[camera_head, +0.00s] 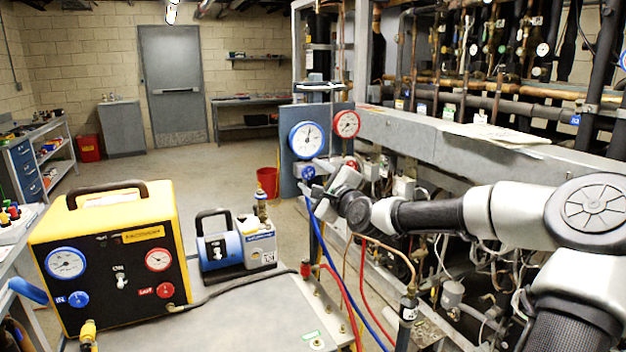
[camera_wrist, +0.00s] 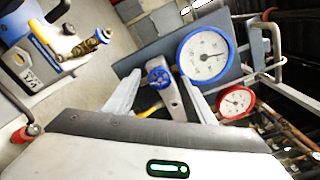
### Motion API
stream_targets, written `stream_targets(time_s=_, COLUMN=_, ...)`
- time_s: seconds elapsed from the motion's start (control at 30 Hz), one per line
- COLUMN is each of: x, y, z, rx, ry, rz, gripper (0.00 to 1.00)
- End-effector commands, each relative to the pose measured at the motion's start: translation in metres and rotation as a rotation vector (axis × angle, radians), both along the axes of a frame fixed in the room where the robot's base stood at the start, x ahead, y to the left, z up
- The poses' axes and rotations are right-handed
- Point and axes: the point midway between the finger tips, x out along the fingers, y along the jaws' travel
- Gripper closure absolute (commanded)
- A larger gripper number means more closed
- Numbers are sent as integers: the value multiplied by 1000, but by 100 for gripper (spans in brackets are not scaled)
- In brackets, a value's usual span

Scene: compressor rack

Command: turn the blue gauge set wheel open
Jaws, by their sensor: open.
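The gauge set hangs on a blue-grey panel, with a blue-rimmed gauge (camera_head: 307,139) and a red-rimmed gauge (camera_head: 347,123). The small blue wheel (camera_head: 308,172) sits below the blue gauge. My gripper (camera_head: 318,190) is close in front of the wheel. In the wrist view my gripper (camera_wrist: 160,84) is open, with one finger on each side of the wheel. I see no clear contact. The red gauge (camera_wrist: 236,101) lies beyond the right finger.
A yellow recovery unit (camera_head: 110,255) and a blue vacuum pump (camera_head: 222,247) stand on the bench at left. Blue and red hoses (camera_head: 345,295) hang below the gauge set. The pipe-filled rack (camera_head: 460,130) is close on the right. A red bucket (camera_head: 267,182) stands on the floor behind.

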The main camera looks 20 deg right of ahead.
Motion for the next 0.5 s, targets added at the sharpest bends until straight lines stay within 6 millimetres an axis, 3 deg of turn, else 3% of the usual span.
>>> stream_targets(time_s=0.33, x=4, y=0, z=0, rx=0, ry=0, rz=0, gripper=52)
stream_targets(time_s=0.5, x=4, y=0, z=0, rx=0, ry=0, rz=0, gripper=81)
